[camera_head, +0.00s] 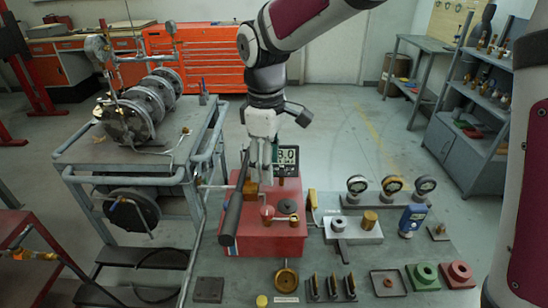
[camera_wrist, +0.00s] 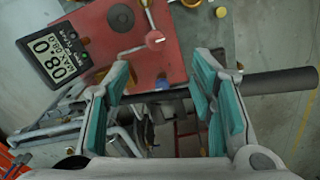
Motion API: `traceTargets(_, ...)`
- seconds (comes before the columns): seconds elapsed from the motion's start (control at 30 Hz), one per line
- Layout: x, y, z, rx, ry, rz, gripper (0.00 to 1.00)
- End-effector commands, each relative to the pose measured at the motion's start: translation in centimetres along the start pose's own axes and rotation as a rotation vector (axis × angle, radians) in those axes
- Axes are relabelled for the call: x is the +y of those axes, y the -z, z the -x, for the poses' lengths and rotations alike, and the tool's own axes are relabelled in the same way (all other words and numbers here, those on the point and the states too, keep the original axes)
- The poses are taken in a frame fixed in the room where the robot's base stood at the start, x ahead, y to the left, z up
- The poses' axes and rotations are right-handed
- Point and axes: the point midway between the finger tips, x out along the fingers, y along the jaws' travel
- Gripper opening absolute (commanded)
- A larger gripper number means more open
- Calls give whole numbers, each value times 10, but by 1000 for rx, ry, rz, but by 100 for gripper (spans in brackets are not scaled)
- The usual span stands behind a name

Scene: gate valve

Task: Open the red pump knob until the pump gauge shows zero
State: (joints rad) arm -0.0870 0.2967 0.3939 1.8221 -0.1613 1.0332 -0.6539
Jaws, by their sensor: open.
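The red pump (camera_head: 240,238) stands on the bench in the head view; its red top (camera_wrist: 100,35) shows in the wrist view. A small red knob (camera_head: 267,211) sits on its top; in the wrist view the red knob (camera_wrist: 155,39) is at the end of a silver bar. The digital pump gauge (camera_head: 287,157) stands behind the pump; in the wrist view its display (camera_wrist: 55,57) is turned and seems to read about 8.0. My gripper (camera_head: 262,178) points down above the pump's back part, open and empty. In the wrist view, the knob lies beyond the fingertips (camera_wrist: 160,76), apart from them.
A long black pump handle (camera_head: 234,212) rises beside my gripper; it also crosses the wrist view's right side (camera_wrist: 280,81). Small tools (camera_head: 331,288) line the front. A flanged valve assembly (camera_head: 130,115) is at left.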

Motion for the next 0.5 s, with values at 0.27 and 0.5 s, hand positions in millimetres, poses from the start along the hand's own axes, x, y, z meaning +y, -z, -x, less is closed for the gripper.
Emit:
traceTargets(0.27, 0, 21, -19, 6, 33, 78, 51)
traceTargets(0.5, -2, 20, -54, 3, 35, 77, 51)
